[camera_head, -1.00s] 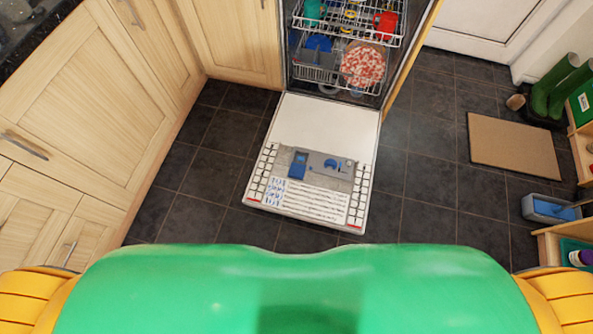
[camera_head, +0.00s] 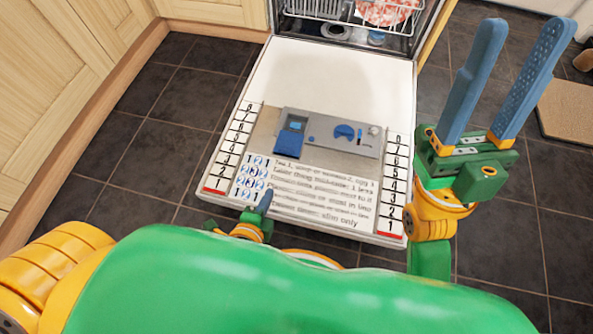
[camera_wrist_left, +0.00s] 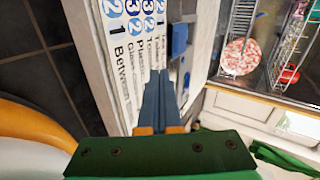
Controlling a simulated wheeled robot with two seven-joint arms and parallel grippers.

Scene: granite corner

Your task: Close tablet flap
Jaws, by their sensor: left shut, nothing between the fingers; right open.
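The tablet flap (camera_head: 290,143) is a small blue lid standing open below a blue-lined compartment (camera_head: 296,123) in the grey dispenser panel (camera_head: 330,133) on the lowered dishwasher door. My left gripper (camera_head: 265,199) is shut and empty, low over the door's near edge, below the flap and apart from it.
The dishwasher door (camera_head: 330,75) lies flat over dark floor tiles, with printed text and numbers around the panel. Racks (camera_head: 330,12) with dishes stand inside beyond it. Wooden cabinets (camera_head: 50,110) line the left. A brown mat (camera_head: 572,115) lies at right.

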